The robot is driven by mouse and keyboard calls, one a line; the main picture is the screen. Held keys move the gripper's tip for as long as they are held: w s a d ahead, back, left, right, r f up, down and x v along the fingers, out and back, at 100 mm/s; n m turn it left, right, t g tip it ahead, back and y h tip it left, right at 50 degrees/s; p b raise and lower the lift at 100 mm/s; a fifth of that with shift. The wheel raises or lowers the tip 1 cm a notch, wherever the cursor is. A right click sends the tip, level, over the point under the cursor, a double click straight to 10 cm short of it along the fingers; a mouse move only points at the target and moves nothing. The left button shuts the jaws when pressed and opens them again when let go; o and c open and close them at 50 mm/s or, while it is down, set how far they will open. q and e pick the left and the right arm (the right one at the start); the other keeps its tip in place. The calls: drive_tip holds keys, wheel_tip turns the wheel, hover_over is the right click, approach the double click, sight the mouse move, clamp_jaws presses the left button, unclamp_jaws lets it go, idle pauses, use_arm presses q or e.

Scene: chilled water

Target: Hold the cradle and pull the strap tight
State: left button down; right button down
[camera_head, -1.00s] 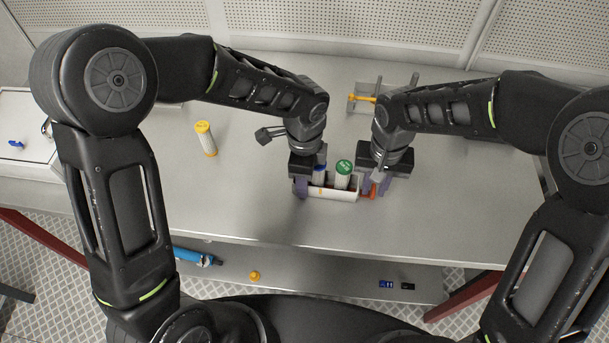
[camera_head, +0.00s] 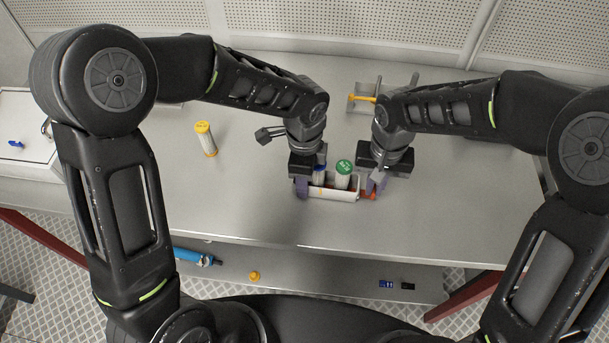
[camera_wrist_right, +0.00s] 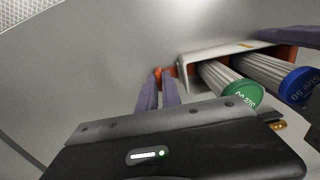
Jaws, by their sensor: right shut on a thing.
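The cradle (camera_head: 335,194) is a white tray with orange inside. It holds a green-capped cylinder (camera_head: 343,168) and a blue-capped cylinder (camera_head: 319,171), which also show in the right wrist view. My right gripper (camera_head: 372,192) is at the cradle's right end. Its purple fingers are close together on the orange strap end (camera_wrist_right: 164,72), mostly hidden between them. My left gripper (camera_head: 303,193) is at the cradle's left end, with one purple finger against or beside that end. The grip there is partly hidden, so I cannot tell how closed it is.
A grey fixture with an orange bar (camera_head: 362,98) is behind the arms. A lower shelf holds a blue tool (camera_head: 193,256) and small items. The table right of the cradle is clear.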

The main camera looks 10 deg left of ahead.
drive_tip(key=shift+d, duration=2.65)
drive_tip(key=c, duration=1.7)
unclamp_jaws()
wheel_tip(320, 180, up, 6)
use_arm(q)
drive_tip(key=c, duration=0.6)
unclamp_jaws()
